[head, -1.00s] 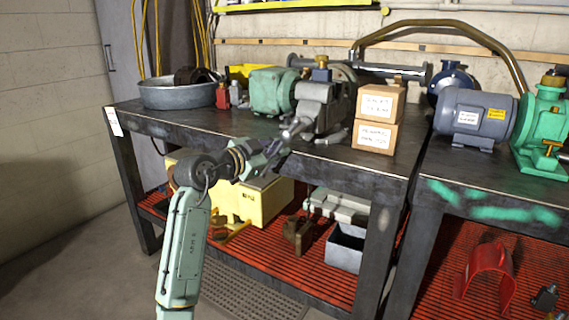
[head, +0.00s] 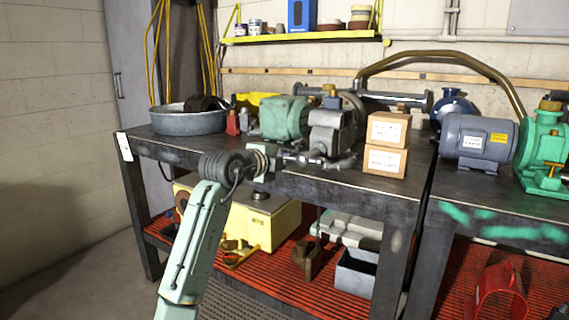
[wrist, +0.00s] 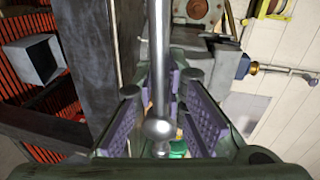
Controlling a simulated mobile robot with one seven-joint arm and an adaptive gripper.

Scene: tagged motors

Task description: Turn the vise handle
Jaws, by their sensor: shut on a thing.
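The grey vise (head: 328,132) stands near the front edge of the dark workbench. Its silvery handle (head: 312,160) lies in front of the vise body, roughly level. In the wrist view the handle (wrist: 158,65) is a shiny rod running from the top of the picture down to a ball end between the purple finger pads. My gripper (head: 278,159) reaches in from the left at bench-top height and also shows in the wrist view (wrist: 160,112). It is shut on the handle near its ball end. The exact contact with the pads is hard to see.
Two stacked cardboard boxes (head: 386,145) stand just right of the vise. A green machine (head: 285,118) and a metal basin (head: 188,120) are to the left. A grey motor (head: 477,140) sits on the right-hand bench (head: 500,210). A yellow box (head: 275,225) is on the shelf below.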

